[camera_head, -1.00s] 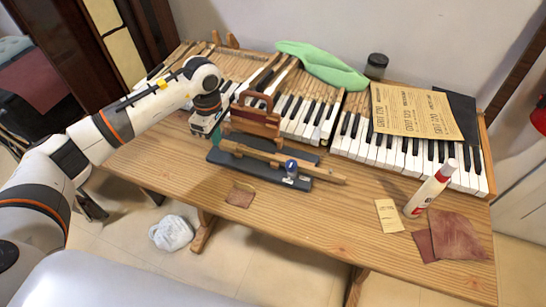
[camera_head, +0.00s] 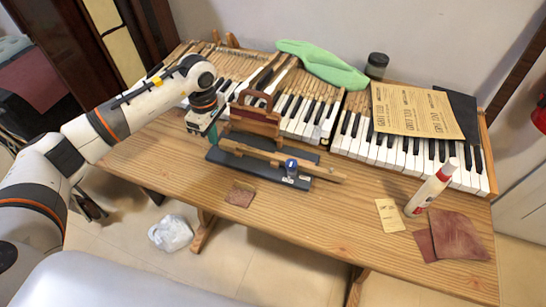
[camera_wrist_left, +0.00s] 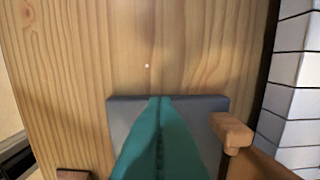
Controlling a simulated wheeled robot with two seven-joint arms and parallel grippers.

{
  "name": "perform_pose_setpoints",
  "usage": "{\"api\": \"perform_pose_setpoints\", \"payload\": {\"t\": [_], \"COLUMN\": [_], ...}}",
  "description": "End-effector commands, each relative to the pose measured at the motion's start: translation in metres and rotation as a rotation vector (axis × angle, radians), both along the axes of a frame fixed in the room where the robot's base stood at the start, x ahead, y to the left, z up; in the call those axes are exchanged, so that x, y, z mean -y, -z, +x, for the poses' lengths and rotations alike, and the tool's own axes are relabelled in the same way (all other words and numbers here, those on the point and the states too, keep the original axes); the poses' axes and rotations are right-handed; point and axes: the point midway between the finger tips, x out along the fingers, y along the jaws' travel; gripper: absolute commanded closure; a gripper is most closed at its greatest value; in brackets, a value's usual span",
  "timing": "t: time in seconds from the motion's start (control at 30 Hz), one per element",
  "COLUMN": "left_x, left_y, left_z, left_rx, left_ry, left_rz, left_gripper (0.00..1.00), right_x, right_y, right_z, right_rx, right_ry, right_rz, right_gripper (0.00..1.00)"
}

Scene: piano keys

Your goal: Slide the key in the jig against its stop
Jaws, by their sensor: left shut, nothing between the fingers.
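The key (camera_head: 318,171), a long light-wood stick, lies along the jig, a dark grey base (camera_head: 217,156) with a brown wooden frame standing at its back. A small blue-topped object (camera_head: 291,168) sits on the jig toward its right end. My left gripper (camera_head: 212,138) is shut and empty, its teal fingers pointing down at the left end of the jig by the key's left end. My right gripper is not in view.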

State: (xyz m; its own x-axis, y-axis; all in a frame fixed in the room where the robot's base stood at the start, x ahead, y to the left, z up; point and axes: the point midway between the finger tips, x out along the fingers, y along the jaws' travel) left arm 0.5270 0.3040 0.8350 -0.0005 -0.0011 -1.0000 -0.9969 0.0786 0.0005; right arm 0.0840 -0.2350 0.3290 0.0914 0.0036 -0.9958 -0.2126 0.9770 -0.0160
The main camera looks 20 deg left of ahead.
Motion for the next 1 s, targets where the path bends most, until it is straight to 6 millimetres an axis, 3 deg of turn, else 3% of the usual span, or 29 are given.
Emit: {"api": "perform_pose_setpoints", "payload": {"t": [1.0], "left_x": [0.000], "left_y": [-0.071], "left_z": [0.000], "left_rx": [0.000], "left_ry": [-0.001], "left_rz": [0.001], "left_gripper": [1.00], "right_x": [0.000], "right_y": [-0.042], "right_z": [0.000], "right_rx": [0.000], "right_ry": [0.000], "right_rz": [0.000], "right_gripper": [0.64]}}
